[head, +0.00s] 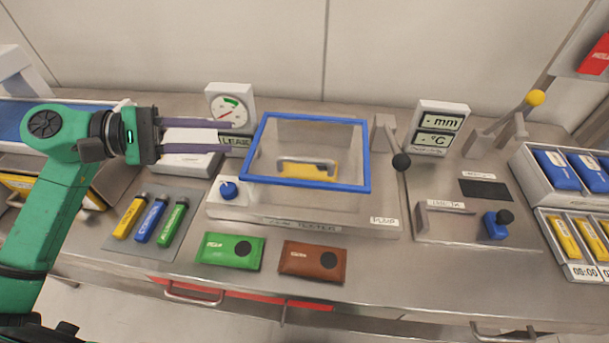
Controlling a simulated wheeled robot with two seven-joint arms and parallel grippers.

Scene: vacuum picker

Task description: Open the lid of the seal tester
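The seal tester (300,226) stands in the middle of the bench. A yellow packet (308,172) shows through the lid. A blue knob (228,190) sits at the tester's left front. My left gripper (229,138) is open, its fingers pointing right, to the left of the lid and apart from it. A white thing shows between or behind the fingers; I cannot tell that they touch it. My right gripper is not in view.
A dial gauge (231,104) stands behind the tester. A lever with a black knob (401,161) and a display (437,128) are at its right. Green (228,251) and brown (311,261) packets lie in front. A yellow-knobbed lever (536,98) and trays of packets are farther right.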

